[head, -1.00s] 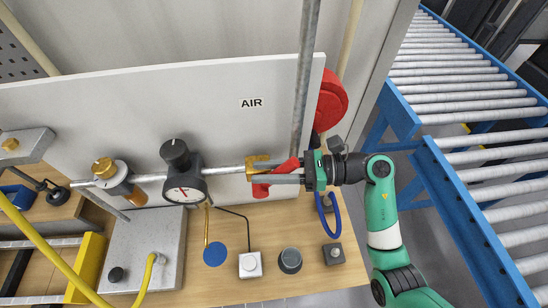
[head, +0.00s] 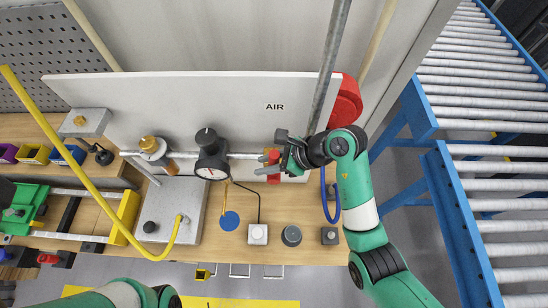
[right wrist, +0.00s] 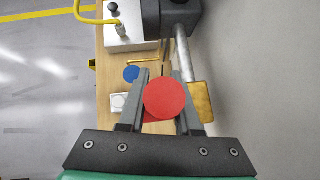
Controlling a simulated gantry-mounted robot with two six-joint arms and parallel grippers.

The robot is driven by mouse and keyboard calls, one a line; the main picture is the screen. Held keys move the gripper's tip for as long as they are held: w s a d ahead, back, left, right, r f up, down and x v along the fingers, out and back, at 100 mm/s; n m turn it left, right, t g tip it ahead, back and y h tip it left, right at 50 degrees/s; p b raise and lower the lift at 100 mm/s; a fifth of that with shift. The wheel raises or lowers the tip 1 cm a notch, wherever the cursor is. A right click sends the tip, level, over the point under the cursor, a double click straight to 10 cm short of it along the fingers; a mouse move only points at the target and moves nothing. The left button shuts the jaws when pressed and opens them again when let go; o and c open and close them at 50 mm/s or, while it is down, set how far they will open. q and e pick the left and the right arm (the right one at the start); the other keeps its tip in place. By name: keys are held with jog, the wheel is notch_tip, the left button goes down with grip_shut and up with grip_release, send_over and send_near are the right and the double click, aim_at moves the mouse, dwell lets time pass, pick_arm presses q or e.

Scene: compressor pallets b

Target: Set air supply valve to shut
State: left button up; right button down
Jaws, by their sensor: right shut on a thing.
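The air supply valve has a brass body (right wrist: 201,102) on the grey pipe, below the AIR label (head: 275,106). Its red handle (right wrist: 165,98) shows as a round red end between my right fingers in the right wrist view. In the head view the handle (head: 273,157) is partly covered by my right gripper (head: 274,154). My right gripper is shut on the handle, with one finger on each side. The handle's exact angle to the pipe is hard to tell. My left gripper is out of view; only a green arm link shows at the bottom left.
A black pressure gauge (head: 211,157) and a brass-topped fitting (head: 153,149) sit on the pipe to the left. A slanted grey pole (head: 331,65) and a red reel (head: 346,100) stand close to my right gripper. Bench knobs (head: 291,236) lie below. A roller conveyor (head: 489,215) is at right.

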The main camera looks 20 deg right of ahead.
dwell(0.5)
jog(key=c, duration=0.6)
grip_release()
jog(key=shift+a, duration=0.1)
jog(key=p+v, duration=0.1)
jog(key=v, duration=1)
jog(key=shift+r, duration=0.25)
